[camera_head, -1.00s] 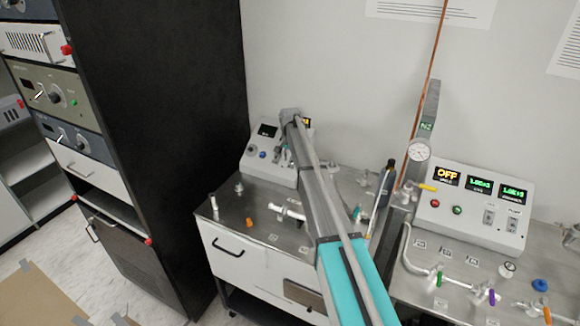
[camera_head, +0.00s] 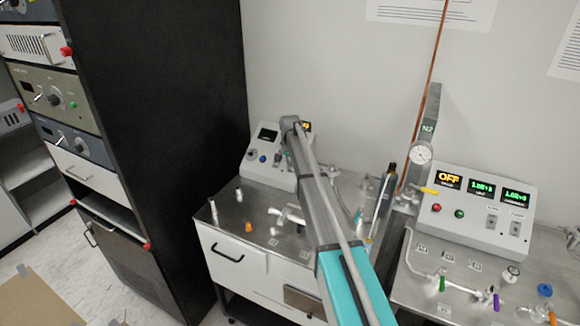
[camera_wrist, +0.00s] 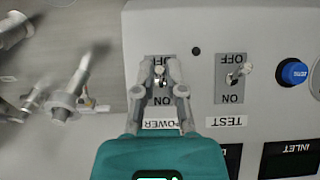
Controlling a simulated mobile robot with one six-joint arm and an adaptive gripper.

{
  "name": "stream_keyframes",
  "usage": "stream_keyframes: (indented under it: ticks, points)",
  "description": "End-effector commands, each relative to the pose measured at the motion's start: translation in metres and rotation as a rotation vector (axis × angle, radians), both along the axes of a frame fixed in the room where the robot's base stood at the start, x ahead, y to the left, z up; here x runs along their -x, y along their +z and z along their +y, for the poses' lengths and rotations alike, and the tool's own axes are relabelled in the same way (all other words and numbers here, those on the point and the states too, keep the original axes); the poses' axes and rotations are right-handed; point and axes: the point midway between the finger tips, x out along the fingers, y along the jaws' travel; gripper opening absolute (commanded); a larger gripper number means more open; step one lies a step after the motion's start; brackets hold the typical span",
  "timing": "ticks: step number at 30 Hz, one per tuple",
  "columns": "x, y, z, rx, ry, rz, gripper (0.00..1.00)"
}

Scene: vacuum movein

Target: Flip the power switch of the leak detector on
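The leak detector panel (camera_wrist: 215,30) fills most of the wrist view and appears upside down. Its power switch (camera_wrist: 159,72) is a small metal toggle on a grey plate marked OFF and ON, labelled POWER. The lever seems to lean to the OFF side, but the fingers crowd it. My gripper (camera_wrist: 160,64) has its two grey fingers on either side of the lever, with a narrow gap; contact is unclear. In the head view the leak detector (camera_head: 252,160) is the small white console at the back, partly hidden by my arm, which also hides the switch.
A similar TEST switch (camera_wrist: 238,73) and a blue knob (camera_wrist: 293,72) sit beside the power switch. Metal fittings (camera_wrist: 70,97) stand close to the panel. In the head view, a second console (camera_head: 478,212) with lit displays stands right; a black rack (camera_head: 160,120) stands left.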

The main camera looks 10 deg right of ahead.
Motion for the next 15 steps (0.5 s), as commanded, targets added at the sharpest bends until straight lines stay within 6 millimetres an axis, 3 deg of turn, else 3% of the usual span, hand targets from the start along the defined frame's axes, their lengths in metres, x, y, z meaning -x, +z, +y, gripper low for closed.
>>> stream_keyframes:
  ticks: [15]
  points:
    - [-0.0033, 0.0006, -0.0003, -0.033, 0.001, 0.042, 0.00]
